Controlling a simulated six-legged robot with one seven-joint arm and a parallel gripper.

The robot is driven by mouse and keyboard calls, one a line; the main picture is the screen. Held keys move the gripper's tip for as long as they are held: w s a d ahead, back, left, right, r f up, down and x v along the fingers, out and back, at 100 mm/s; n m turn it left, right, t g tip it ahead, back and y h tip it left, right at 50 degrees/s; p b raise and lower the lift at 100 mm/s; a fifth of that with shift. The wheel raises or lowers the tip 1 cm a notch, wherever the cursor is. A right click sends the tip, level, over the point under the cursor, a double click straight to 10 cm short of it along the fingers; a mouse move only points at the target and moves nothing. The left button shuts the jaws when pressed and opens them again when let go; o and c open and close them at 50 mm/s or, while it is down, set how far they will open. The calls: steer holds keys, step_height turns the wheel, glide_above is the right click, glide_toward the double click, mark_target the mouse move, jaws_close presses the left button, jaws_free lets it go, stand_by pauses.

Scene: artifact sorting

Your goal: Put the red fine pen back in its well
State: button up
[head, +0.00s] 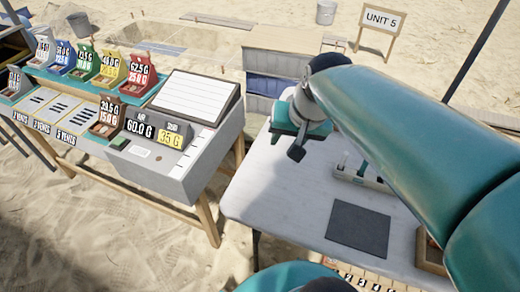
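My gripper (287,143) hangs over the back left part of the grey-white table (270,195). Its dark fingers point down, but their gap is too small and turned to judge, and I cannot see whether a pen is between them. A pale pen holder (373,184) stands on the table to the right of my gripper, partly covered by my teal arm. A dark green upright piece (362,169) shows in it. I cannot make out the red fine pen or its well in this view.
A dark grey mat (359,229) lies on the table in front of the holder. A wooden box (430,252) is at the right edge. A numbered strip (362,279) runs along the front. A weighing station (165,145) with coloured bins stands left, across a sandy gap.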

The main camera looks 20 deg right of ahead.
steer(key=s+a+n+t, duration=0.1)
steer(key=s+a+n, duration=0.4)
steer(key=a, duration=0.2)
steer(key=shift+r+h, duration=0.4)
